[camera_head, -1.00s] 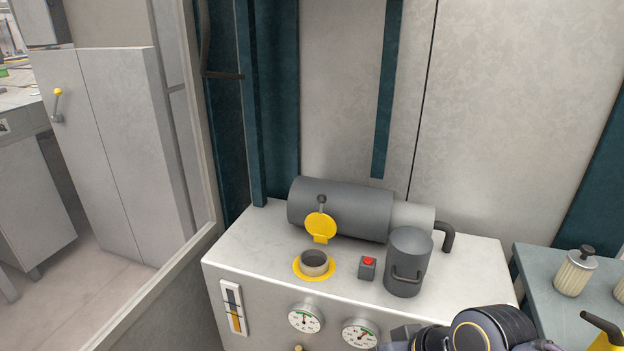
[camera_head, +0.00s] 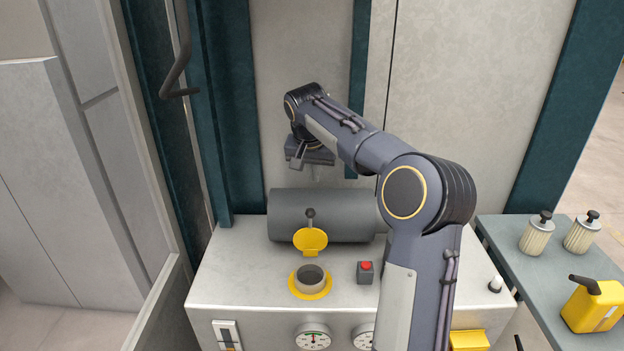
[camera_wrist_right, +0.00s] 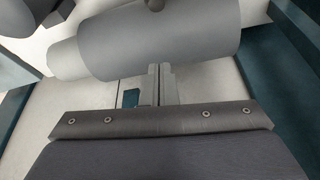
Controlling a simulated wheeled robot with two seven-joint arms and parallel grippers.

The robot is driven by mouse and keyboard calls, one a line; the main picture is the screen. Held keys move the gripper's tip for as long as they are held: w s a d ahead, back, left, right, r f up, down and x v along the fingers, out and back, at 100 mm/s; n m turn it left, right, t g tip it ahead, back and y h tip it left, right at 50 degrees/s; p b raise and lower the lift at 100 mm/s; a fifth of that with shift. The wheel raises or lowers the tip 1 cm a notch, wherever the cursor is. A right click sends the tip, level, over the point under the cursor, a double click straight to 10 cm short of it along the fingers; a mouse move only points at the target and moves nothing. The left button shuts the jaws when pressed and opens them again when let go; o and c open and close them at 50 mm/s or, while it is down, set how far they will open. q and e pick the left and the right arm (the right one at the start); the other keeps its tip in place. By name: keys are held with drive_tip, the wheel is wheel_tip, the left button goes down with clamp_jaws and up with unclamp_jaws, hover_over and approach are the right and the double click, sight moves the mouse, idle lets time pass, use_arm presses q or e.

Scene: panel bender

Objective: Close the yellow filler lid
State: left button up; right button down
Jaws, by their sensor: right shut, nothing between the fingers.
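The yellow filler lid (camera_head: 310,241) stands open, tilted up behind the filler neck (camera_head: 311,277), whose dark mouth is uncovered inside a yellow ring. A dark knob on a short stem rises above the lid. My right gripper (camera_head: 315,172) is above and behind the grey cylinder, higher than the lid and apart from it. In the right wrist view, its fingers (camera_wrist_right: 160,82) are together and empty, with the grey cylinder beyond them. The lid itself does not show clearly in the wrist view. My left gripper is not in view.
The grey cylinder (camera_head: 330,214) lies behind the lid on the pale cabinet (camera_head: 240,285). A red button box (camera_head: 366,272) is right of the neck. My right arm hides the cabinet's right part. A side table with filters (camera_head: 537,234) and a yellow can (camera_head: 594,306) stands at right.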

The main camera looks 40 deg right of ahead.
sight(310, 229)
drive_tip(key=p+x, duration=0.1)
drive_tip(key=x, duration=0.6)
drive_tip(key=shift+f, duration=0.25)
drive_tip(key=shift+s+a+f, duration=0.1)
drive_tip(key=shift+a+f, duration=0.05)
drive_tip(key=shift+f, duration=0.05)
drive_tip(key=s+a, duration=0.1)
drive_tip(key=s+a+p, duration=0.1)
drive_tip(key=shift+a+f, duration=0.1)
drive_tip(key=shift+a, duration=0.25)
